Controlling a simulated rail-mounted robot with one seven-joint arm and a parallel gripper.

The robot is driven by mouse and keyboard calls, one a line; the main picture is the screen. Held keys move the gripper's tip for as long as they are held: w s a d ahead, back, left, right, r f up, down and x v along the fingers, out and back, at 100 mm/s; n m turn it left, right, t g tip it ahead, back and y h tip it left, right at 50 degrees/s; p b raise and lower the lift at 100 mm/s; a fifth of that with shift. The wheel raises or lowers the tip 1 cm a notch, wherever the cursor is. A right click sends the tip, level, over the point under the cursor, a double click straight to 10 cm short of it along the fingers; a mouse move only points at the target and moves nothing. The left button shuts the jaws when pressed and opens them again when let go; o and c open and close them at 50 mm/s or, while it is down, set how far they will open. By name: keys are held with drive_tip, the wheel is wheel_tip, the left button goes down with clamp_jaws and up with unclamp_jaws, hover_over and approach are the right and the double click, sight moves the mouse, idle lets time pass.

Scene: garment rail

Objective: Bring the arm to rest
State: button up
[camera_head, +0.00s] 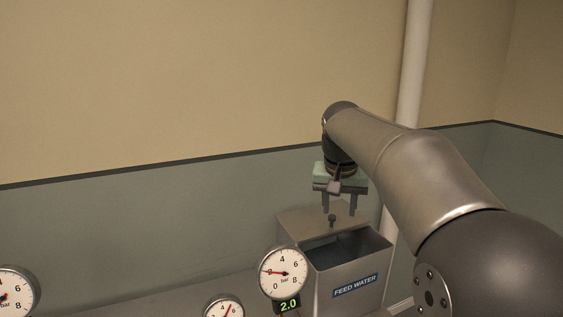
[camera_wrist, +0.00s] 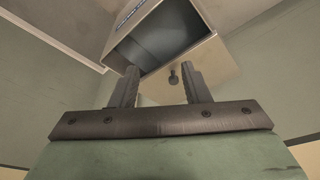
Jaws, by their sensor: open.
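My gripper (camera_head: 338,211) is open and empty, pointing down above the metal feed water box. In the wrist view its two fingers (camera_wrist: 159,82) stand apart with nothing held between them. My arm reaches in from the right of the head view.
A round gauge (camera_head: 283,272) with a green display reading 2.0 (camera_head: 288,305) stands in front of the box. Other gauges sit at lower left (camera_head: 14,290) and bottom centre (camera_head: 224,307). A pale vertical pipe (camera_head: 414,65) runs behind my arm. The wall area at left is clear.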

drive_tip(key=s+f+n, duration=0.1)
drive_tip(key=s+f, duration=0.5)
drive_tip(key=s, duration=0.4)
drive_tip(key=s+f+n+g, duration=0.1)
drive_tip(key=s+f, duration=0.6)
drive_tip(key=s, duration=0.3)
drive_tip(key=s+f+n+g+y, duration=0.1)
drive_tip(key=s+f, duration=0.6)
drive_tip(key=s, duration=0.3)
drive_tip(key=shift+a, duration=0.3)
